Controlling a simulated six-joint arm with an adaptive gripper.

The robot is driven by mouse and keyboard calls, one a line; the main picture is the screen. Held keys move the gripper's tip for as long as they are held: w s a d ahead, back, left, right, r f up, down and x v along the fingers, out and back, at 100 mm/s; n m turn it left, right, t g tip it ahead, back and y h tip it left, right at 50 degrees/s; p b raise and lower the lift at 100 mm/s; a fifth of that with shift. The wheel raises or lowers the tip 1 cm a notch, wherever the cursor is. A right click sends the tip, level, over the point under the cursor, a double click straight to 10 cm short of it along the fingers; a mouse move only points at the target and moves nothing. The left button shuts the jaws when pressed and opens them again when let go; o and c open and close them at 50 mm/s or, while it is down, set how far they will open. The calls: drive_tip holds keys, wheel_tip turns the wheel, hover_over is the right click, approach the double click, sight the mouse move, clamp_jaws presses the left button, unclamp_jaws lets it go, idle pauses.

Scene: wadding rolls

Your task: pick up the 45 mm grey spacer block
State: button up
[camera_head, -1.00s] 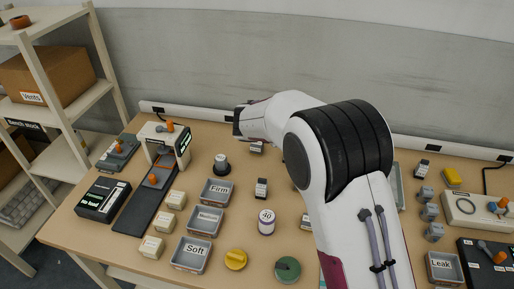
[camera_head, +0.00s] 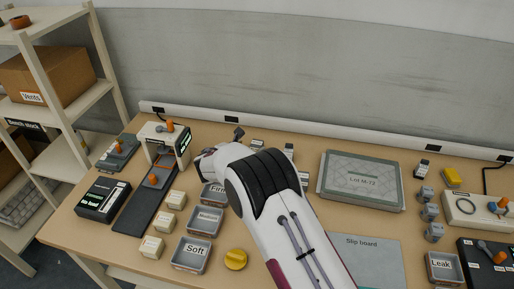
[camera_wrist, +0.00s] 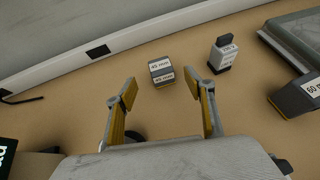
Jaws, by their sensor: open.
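The grey spacer block (camera_wrist: 161,71) stands on the bench in the wrist view, with white labels that seem to read 45 mm and a yellowish lower edge. It also shows in the head view (camera_head: 257,143), just beyond my arm. My gripper (camera_wrist: 160,90) is open and empty in the wrist view. Its two yellow-lined fingers are spread, and the block appears beyond the gap between their tips, apart from both. In the head view my arm hides most of the gripper.
A grey block marked 60 mm (camera_wrist: 297,96) lies to the right, near the large Lot board (camera_head: 361,180). A white rail (camera_wrist: 100,55) runs behind. Bare bench surrounds the block.

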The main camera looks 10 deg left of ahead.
sight(255, 146)
drive_tip(key=shift+x, duration=1.3)
drive_tip(key=shift+w+d, duration=0.1)
drive_tip(key=shift+x, duration=2.45)
drive_tip(key=shift+f, duration=0.2)
drive_tip(key=c, duration=1.4)
